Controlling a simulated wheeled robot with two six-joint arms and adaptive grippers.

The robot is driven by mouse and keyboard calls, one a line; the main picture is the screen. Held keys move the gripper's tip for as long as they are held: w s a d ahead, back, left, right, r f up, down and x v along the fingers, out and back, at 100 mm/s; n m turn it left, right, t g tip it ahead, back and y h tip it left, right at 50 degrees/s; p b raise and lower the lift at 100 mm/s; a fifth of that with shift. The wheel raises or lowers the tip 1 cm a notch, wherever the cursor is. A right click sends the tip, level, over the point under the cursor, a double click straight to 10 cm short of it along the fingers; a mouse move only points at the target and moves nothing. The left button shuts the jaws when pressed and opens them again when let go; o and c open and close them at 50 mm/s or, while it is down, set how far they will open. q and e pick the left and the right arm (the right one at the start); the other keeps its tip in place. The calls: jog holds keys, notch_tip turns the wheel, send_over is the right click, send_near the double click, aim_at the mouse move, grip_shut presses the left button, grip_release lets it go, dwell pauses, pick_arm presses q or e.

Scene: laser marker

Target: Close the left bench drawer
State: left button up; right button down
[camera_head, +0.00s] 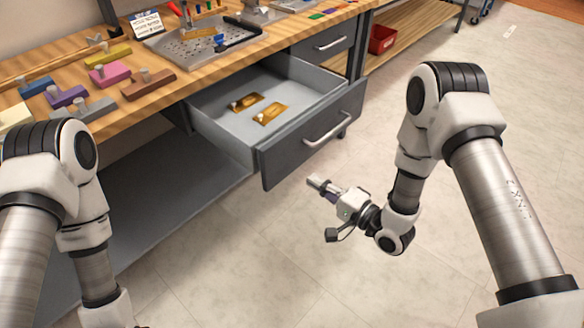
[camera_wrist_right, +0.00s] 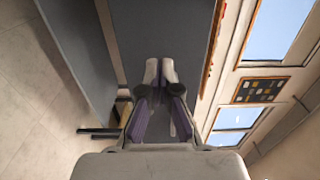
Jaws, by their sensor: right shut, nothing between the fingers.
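The left bench drawer (camera_head: 275,165) is pulled out from under the wooden bench, with its dark grey front and pale bar handle (camera_head: 327,130) facing the open floor. Two brass-coloured plates (camera_head: 268,114) lie inside on its light grey bottom. My right gripper (camera_head: 316,182) is in front of the drawer front, lower in the picture than the handle, and appears apart from it. Its fingers are shut and empty; they also show together in the right wrist view (camera_wrist_right: 161,72), against dark grey panels. My left arm is at the left, but its gripper is outside the picture.
The bench top (camera_head: 165,75) carries several coloured blocks, a perforated metal tray (camera_head: 185,52) and tools. Another bench drawer (camera_head: 325,43) beyond is shut. A red bin (camera_head: 382,40) sits on a low wooden shelf. Pale tiled floor in front is clear.

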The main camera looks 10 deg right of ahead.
aim_at(285, 161)
jog(key=x, duration=0.8)
jog(key=shift+w+f, duration=0.1)
jog(key=shift+w, duration=0.05)
